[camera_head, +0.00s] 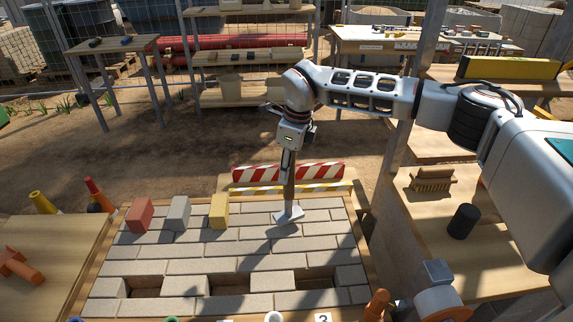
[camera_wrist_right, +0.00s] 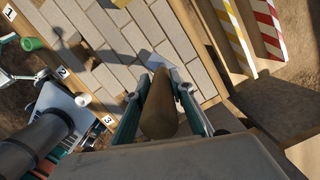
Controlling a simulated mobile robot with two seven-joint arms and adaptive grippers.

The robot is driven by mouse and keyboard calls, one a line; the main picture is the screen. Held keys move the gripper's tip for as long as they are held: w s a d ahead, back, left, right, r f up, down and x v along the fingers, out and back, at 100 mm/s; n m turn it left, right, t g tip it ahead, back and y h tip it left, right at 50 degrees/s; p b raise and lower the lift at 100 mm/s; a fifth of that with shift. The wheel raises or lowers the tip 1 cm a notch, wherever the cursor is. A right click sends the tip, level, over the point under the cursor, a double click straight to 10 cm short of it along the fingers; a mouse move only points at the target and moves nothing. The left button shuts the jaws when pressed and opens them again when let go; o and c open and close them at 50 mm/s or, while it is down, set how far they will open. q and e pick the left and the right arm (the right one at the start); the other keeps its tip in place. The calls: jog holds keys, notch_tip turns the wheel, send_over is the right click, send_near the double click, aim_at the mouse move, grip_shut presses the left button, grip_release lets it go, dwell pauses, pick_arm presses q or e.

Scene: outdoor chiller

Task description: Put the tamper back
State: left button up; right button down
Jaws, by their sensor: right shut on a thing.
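The tamper has a wooden shaft (camera_head: 289,190) and a flat pale metal foot (camera_head: 288,215). It stands about upright, its foot at the far part of the paved bed (camera_head: 205,248); I cannot tell whether it touches the pavers. My right gripper (camera_head: 288,165) is shut on the shaft from above. In the right wrist view the rounded top of the wooden shaft (camera_wrist_right: 160,108) sits between the fingers of the right gripper (camera_wrist_right: 160,90), with the foot beyond it. My left gripper is not in view.
Red, grey and yellow blocks (camera_head: 219,211) stand on the bed, which has open gaps near its front. A red-and-white striped barrier (camera_head: 287,172) lies behind it. A right-hand bench (camera_head: 415,215) holds a wooden rack (camera_head: 433,180) and a dark cylinder (camera_head: 463,221). Cones (camera_head: 99,194) stand at left.

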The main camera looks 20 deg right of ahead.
notch_tip(320, 180, down, 2)
jog(key=shift+f, duration=0.35)
jog(key=c, duration=1.8)
grip_release()
jog(key=shift+f, duration=0.2)
jog(key=shift+o, duration=0.2)
jog(key=r, duration=0.4)
jog(key=d+r, duration=0.1)
jog(key=r, duration=0.3)
jog(key=s+r+p, duration=0.1)
jog(key=r, duration=0.3)
jog(key=shift+s+d, duration=0.1)
jog(key=shift+d, duration=0.1)
jog(key=shift+s+f, duration=0.1)
